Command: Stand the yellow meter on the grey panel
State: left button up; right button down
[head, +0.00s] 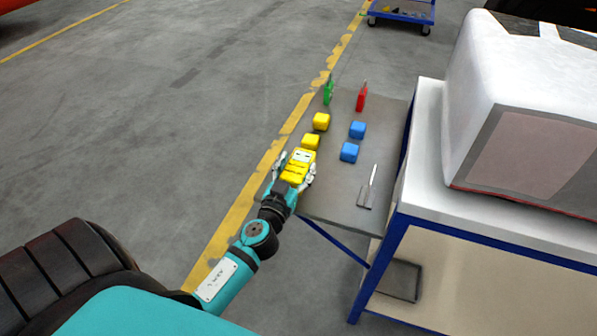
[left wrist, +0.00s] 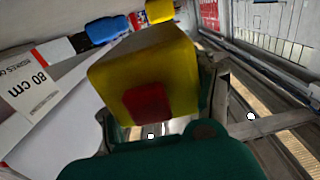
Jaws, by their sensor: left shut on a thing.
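The yellow meter (head: 295,172) is between the fingers of my left gripper (head: 297,165), with a pale face showing at its far end. My left gripper is shut on it, over the near left edge of the grey panel (head: 335,199). In the left wrist view a yellow body (left wrist: 145,75) with a red patch fills the space between the fingers. I cannot tell whether the meter touches the panel; its underside is hidden. My right gripper is not in view.
Yellow blocks (head: 321,121) and blue blocks (head: 357,130) stand on the panel. A green item (head: 328,92) and a red item (head: 361,97) are at its far end. A metal tool (head: 368,188) lies near right. A white-topped table (head: 424,180) with a large white nosecone (head: 525,105) adjoins the right.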

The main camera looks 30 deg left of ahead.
pick_arm(q)
jog(key=f, duration=0.1)
jog(key=w+f+b, duration=0.1)
jog(key=shift+f, duration=0.3)
jog(key=shift+f+b, duration=0.2)
jog(key=shift+b, duration=0.25)
jog(key=shift+f, duration=0.1)
jog(key=shift+f, duration=0.15)
jog(key=o, duration=1.5)
jog(key=shift+s, duration=0.1)
